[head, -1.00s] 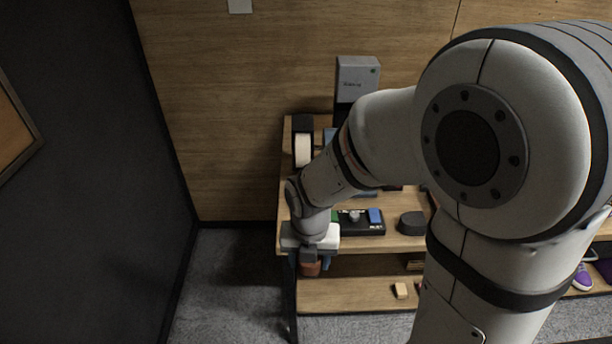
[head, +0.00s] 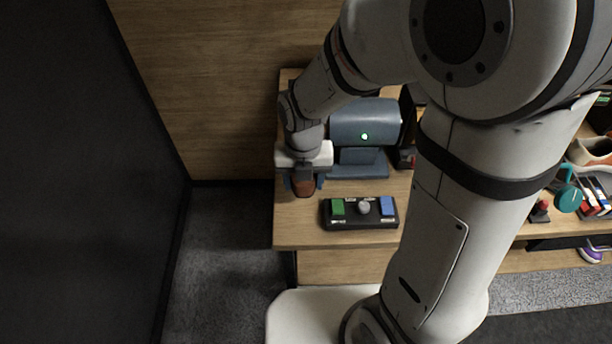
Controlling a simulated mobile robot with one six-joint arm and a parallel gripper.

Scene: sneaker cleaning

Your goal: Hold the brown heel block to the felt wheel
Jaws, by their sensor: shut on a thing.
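My gripper (head: 304,184) points down at the left end of the bench, with its two fingers shut on the brown heel block (head: 304,188). The block's lower part shows between the fingertips. A blue-grey machine (head: 365,122) with a lit green lamp stands just right of my gripper. The felt wheel cannot be made out now; my wrist and forearm cover the area left of the machine. I cannot tell whether the block touches anything.
A black control box (head: 360,213) with a green button, a knob and a blue button lies in front of the machine. The wooden bench (head: 300,232) is bare at its front left. A dark wall (head: 80,180) stands left, with carpet between. A teal item (head: 568,198) and shoes are farther right.

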